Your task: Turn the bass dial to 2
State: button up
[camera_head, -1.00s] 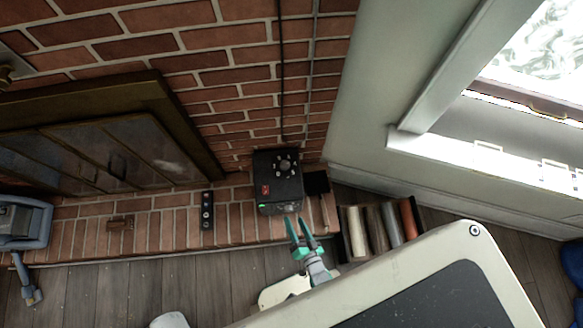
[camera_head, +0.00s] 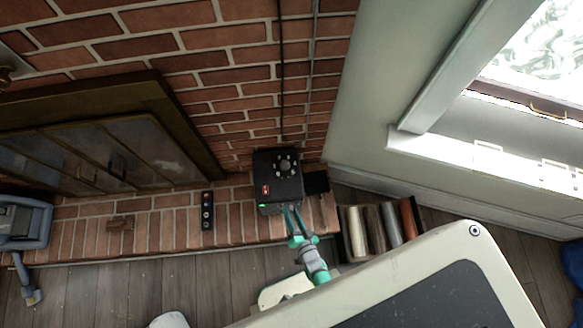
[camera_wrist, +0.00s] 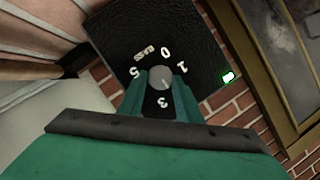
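The bass dial (camera_wrist: 160,77) is a small grey round knob on the black face of an amplifier (camera_wrist: 112,38). The word BASS and the numbers 0, 1, 3 and 5 show around it; the places for 2 and 4 are covered by my fingers. My gripper (camera_wrist: 161,84) has its green fingertips on either side of the knob, close against it, and appears shut on it. The knob's pointer is not clear. In the head view, the amplifier (camera_head: 278,178) stands on the brick hearth, and my gripper (camera_head: 292,209) meets its lower front edge; the dial is hidden there.
A green light (camera_wrist: 228,77) glows on the amplifier's face. A dark slim device (camera_head: 207,211) lies left on the hearth (camera_head: 160,222). The brick wall is behind; a glass-doored fireplace (camera_head: 110,155) is left.

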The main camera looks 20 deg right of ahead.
jog(key=shift+a+r+n+g+h, duration=0.15)
jog(key=shift+n+g+h, duration=0.1)
jog(key=shift+n+h, duration=0.4)
jog(key=shift+a+n+g+h, duration=0.1)
jog(key=shift+n+g+h, duration=0.2)
jog(key=shift+n, duration=0.55)
jog(key=o, duration=1)
jog(key=shift+o, duration=0.2)
jog(key=v, duration=1)
jog(key=shift+s+r, duration=0.15)
jog(key=shift+s, duration=0.2)
jog(key=shift+a, duration=0.1)
